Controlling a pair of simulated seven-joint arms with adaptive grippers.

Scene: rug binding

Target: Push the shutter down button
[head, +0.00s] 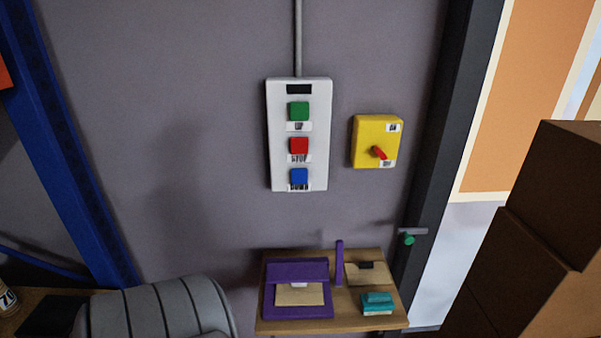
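A white control box (271,150) hangs on the grey wall near the middle of the head view. It has three square buttons in a column: a green button (299,111) at the top, a red button (299,146) in the middle and a blue button (299,176) at the bottom. A small label sits under each button, too small to read, so I cannot tell which is the shutter down button. Neither of my grippers is in view.
A yellow switch box (366,139) with a red knob is right of the control box. A wooden shelf (345,324) below holds a purple tray (296,272) and small items. Brown boxes (548,212) stack at right; a blue post (62,140) stands left. The wall before the buttons is clear.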

